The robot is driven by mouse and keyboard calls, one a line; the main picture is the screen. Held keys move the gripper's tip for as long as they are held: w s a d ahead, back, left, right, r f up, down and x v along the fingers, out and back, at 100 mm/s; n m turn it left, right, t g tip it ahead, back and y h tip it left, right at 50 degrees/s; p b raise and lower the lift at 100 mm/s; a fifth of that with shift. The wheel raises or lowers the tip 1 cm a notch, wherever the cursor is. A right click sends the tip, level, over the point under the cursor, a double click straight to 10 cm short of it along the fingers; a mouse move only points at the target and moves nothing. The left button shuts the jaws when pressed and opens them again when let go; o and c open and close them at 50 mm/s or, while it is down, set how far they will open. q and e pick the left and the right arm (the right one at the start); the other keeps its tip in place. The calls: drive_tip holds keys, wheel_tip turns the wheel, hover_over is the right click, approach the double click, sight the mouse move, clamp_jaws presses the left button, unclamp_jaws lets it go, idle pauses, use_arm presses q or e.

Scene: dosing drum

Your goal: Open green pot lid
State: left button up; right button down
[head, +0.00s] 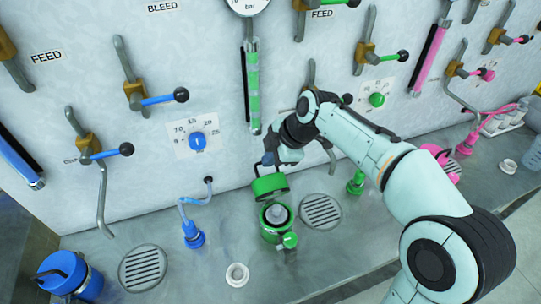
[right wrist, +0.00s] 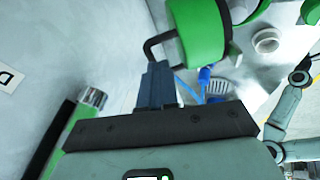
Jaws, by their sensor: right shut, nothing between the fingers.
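The green pot (head: 270,236) stands on the steel counter at the middle of the head view. Its green lid (head: 266,188) is raised and tilted up at the pot's back side, so the mouth shows with a grey piece inside. In the right wrist view the lid (right wrist: 200,32) fills the top middle, with its dark bent handle (right wrist: 150,46) beside my fingertips. My right gripper (head: 268,160) is shut and empty just above the lid. Its closed fingers also show in the right wrist view (right wrist: 157,72); I cannot tell whether they touch the handle. My left gripper is out of view.
Drain grates (head: 320,211) and a small white cup (head: 237,276) are near the pot. A blue pot (head: 62,272) stands at the far left and a pink one (head: 437,158) at the right. The wall behind carries valves, levers and a green gauge tube (head: 253,90).

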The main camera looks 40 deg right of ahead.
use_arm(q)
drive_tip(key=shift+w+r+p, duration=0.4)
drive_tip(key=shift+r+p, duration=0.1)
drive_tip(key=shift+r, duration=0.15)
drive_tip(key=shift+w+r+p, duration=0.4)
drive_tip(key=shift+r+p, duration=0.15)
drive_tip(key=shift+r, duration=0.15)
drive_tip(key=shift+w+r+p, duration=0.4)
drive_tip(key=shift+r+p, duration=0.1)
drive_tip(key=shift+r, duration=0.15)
use_arm(e)
drive_tip(key=shift+w+d+f+g, duration=0.2)
drive_tip(key=shift+w+d+g, duration=0.05)
drive_tip(key=shift+w, duration=0.5)
drive_tip(key=shift+w+d+f+g, duration=0.15)
drive_tip(key=shift+w+d+g, duration=0.1)
drive_tip(key=shift+w, duration=0.5)
